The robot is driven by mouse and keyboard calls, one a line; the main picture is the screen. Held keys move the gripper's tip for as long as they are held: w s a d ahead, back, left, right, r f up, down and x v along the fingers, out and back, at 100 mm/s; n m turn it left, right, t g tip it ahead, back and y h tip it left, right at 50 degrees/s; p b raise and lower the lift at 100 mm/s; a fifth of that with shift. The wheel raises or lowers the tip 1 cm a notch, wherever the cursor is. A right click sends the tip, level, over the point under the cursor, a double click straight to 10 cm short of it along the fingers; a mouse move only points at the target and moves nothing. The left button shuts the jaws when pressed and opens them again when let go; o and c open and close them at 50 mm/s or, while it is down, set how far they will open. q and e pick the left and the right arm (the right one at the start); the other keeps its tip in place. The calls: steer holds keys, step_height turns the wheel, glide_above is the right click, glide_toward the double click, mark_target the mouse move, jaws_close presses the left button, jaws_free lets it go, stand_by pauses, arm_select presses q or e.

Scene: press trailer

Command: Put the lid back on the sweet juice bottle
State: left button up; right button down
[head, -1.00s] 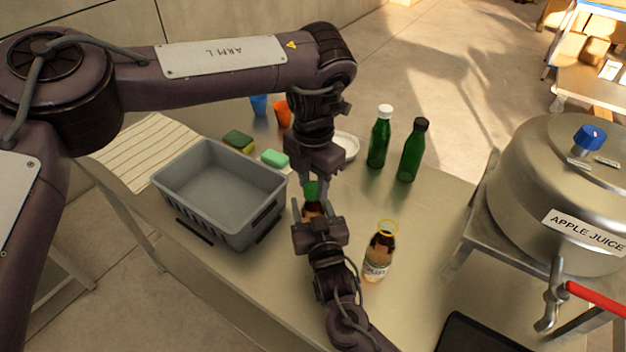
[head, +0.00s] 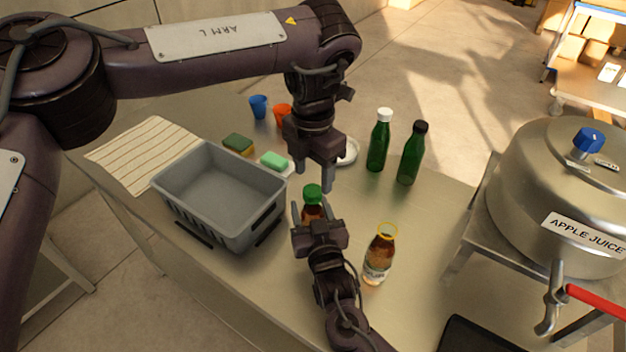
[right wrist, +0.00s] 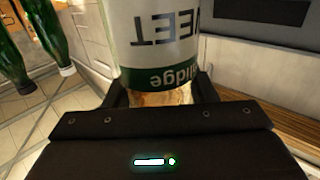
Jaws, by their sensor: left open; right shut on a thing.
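The sweet juice bottle (head: 311,211) stands on the table with a green lid (head: 313,191) on its top. My right gripper (head: 315,218) is shut on this bottle from the near side and hides its lower part. In the right wrist view the bottle's label (right wrist: 168,40) shows part of the word SWEET between the fingers. My left gripper (head: 318,183) is open and empty, pointing down just above and behind the green lid. I cannot tell how tightly the lid sits.
A grey bin (head: 190,212) stands at left. Two green bottles, one white-capped (head: 379,141) and one black-capped (head: 411,155), stand behind. A steel apple juice vat (head: 540,200) is at right.

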mark_target(313, 190)
arm_select(q)
steer(key=shift+r, duration=0.45)
steer(key=shift+c, duration=0.4)
steer(key=n, duration=0.3)
steer(key=shift+d+r, duration=0.3)
steer(key=shift+r, duration=0.05)
steer(key=n, duration=0.4)
steer(key=shift+w+d+r, duration=0.1)
steer(key=shift+d+r, duration=0.05)
steer(key=shift+r, duration=0.25)
steer(key=n, duration=0.3)
steer(key=shift+r+n, duration=0.3)
steer(key=shift+r, duration=0.1)
steer(key=n, duration=0.3)
steer(key=a+r+n, duration=0.1)
steer(key=n, duration=0.1)
steer(key=shift+f, duration=3.95)
